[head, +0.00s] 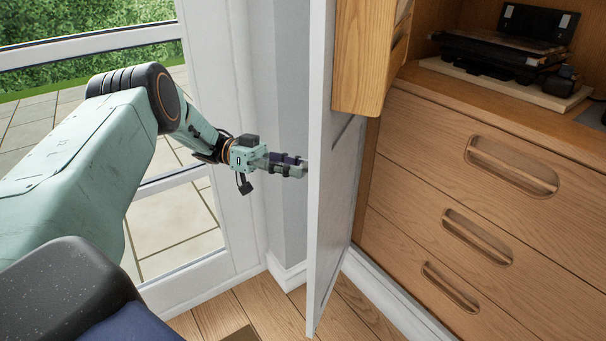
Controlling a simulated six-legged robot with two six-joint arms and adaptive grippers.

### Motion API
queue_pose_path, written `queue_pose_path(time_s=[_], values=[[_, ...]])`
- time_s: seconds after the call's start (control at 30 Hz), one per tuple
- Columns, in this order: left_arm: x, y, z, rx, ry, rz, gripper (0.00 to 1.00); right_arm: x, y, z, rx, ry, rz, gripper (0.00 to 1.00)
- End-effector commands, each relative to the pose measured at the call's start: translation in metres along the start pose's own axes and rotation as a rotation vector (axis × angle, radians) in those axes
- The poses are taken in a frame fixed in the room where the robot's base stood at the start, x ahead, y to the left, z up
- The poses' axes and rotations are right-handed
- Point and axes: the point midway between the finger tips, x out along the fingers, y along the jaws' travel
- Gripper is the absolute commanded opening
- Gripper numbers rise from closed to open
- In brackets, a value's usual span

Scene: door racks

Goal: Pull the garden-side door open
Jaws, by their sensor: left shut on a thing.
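The garden-side door (334,205) is a tall white panel in the middle of the head view. It stands swung out from the wooden cabinet, seen nearly edge-on. A wooden rack (363,55) is fixed on its inner side, facing the drawers. My left gripper (300,166) reaches in from the left. It is shut at the door's outer side, with its fingertips against the panel at about mid-height in the view. The part it grips is hidden by the fingers and cannot be made out. My right gripper is not in view.
The wooden cabinet front with several drawers (470,200) is exposed at the right, with dark devices (510,50) on the shelf above. A white-framed glass door (212,110) facing a patio and hedge is at the left. Wooden floor (255,312) shows below.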

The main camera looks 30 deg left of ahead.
Motion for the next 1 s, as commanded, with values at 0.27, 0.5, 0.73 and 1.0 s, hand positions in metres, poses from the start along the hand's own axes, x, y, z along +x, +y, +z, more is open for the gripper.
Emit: queue_pose_path(time_s=[0.27,0.5,0.73,1.0], values=[[-0.0037,-0.0014,-0.0045,0.008,0.000,0.004,0.00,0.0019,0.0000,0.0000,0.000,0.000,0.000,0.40],[-0.0033,-0.0013,-0.0044,0.008,-0.001,0.005,0.00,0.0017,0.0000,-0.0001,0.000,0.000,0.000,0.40],[-0.0031,-0.0007,-0.0024,0.004,-0.003,0.006,0.50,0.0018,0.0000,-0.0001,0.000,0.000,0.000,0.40],[-0.0031,-0.0003,-0.0009,0.001,-0.004,0.007,0.54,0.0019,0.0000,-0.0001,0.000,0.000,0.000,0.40]])
